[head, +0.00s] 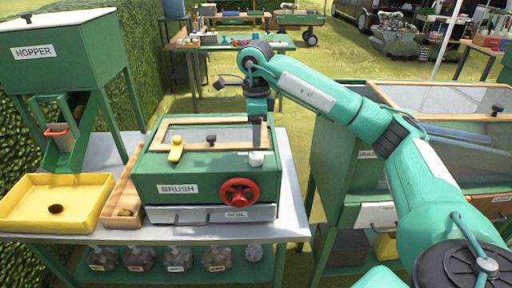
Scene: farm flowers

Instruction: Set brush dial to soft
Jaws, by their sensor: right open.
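The green brush machine (160,184), labelled BRUSH, stands on the grey table. A small pale knob (256,158), which may be the dial, sits at the upper right of its front; its setting marks are too small to read. A red handwheel (238,192) is below it. A yellow lever (176,149) is on the top left. My right gripper (257,138) comes down over the machine's right side, just above the pale knob. It is open, with its fingers small and hard to make out; I cannot tell whether it touches the knob. My left gripper is out of view.
A green hopper (60,55) and a yellow tray (58,202) with a dark item stand left. A narrow wooden tray (122,203) lies beside the machine. Bagged goods (140,258) sit on the lower shelf. Another green machine (345,165) stands right, behind my right arm.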

